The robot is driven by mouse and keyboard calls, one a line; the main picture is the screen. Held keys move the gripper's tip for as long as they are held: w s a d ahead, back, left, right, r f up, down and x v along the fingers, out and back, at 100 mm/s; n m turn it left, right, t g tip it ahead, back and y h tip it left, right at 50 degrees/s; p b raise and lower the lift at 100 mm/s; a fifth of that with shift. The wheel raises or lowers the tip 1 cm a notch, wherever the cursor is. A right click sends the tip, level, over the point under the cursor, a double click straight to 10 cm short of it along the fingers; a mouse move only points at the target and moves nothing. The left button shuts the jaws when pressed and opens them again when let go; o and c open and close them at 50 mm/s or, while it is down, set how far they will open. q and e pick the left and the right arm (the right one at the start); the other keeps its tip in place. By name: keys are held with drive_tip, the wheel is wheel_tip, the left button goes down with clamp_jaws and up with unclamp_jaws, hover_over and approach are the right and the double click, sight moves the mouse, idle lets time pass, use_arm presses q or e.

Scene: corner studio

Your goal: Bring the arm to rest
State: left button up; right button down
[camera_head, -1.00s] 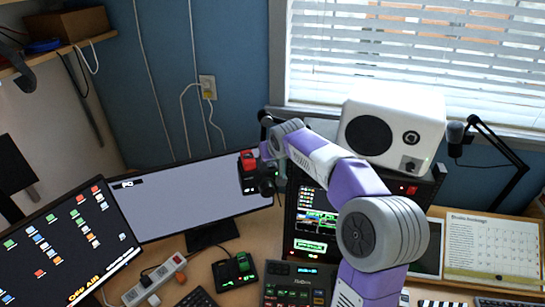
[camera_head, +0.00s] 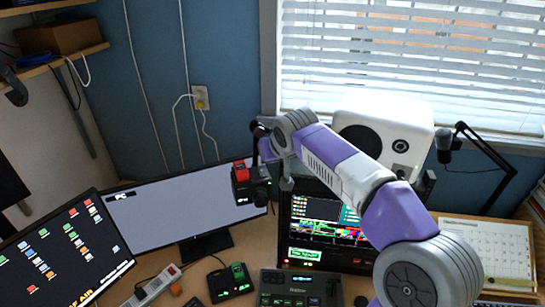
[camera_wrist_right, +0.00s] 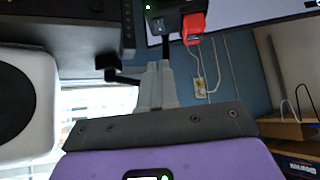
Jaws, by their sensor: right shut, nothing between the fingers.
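My right arm, purple and white, comes in from the lower right of the head view, and its wrist hangs over the area in front of the monitors. The right gripper (camera_head: 287,184) points down there, small and partly hidden by the wrist. In the right wrist view the right gripper (camera_wrist_right: 158,66) shows its grey fingers together, with nothing between them. A black device with a red top (camera_head: 241,184) is just left of the gripper in the head view. The device's red part (camera_wrist_right: 194,27) also shows in the wrist view; I cannot tell whether they touch. My left gripper is not in view.
A wide grey monitor (camera_head: 165,213) and a darker monitor (camera_head: 60,255) stand at left. A lit screen (camera_head: 322,222) is below the forearm, and a white speaker (camera_head: 415,125) is behind it. A microphone arm (camera_head: 490,150) is at right. The desk is crowded.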

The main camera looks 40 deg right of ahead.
idle(0.4)
drive_tip(key=w+a+f+n+g+y, duration=0.15)
drive_tip(key=a+f, duration=0.35)
drive_tip(key=f, duration=0.5)
drive_tip(key=w+a+f+y, duration=0.2)
drive_tip(key=a+f, duration=0.3)
drive_tip(key=f, duration=0.5)
drive_tip(key=w+a+f+n+g+y, duration=0.1)
drive_tip(key=w+a+f, duration=0.1)
drive_tip(key=a+f, duration=0.6)
drive_tip(key=s+a+f+g+y, duration=0.1)
drive_tip(key=s+a+f, duration=0.25)
drive_tip(key=f, duration=0.45)
drive_tip(key=s+a+f+g+y, duration=0.1)
drive_tip(key=s+a+f, duration=0.2)
drive_tip(key=s+f, duration=0.3)
drive_tip(key=s+a+f+g, duration=0.1)
drive_tip(key=s+a+f, duration=0.3)
drive_tip(key=s+f, duration=0.3)
drive_tip(key=s+a+f+g, duration=0.25)
drive_tip(key=s+f, duration=0.25)
drive_tip(key=s, duration=0.3)
wheel_tip(320, 180, down, 7)
drive_tip(key=b, duration=0.8)
drive_tip(key=shift+w+a+t+y, duration=0.2)
drive_tip(key=shift+w+t+y, duration=0.15)
drive_tip(key=shift+t+y, duration=0.1)
drive_tip(key=shift+m, duration=0.25)
drive_tip(key=shift+s, duration=0.1)
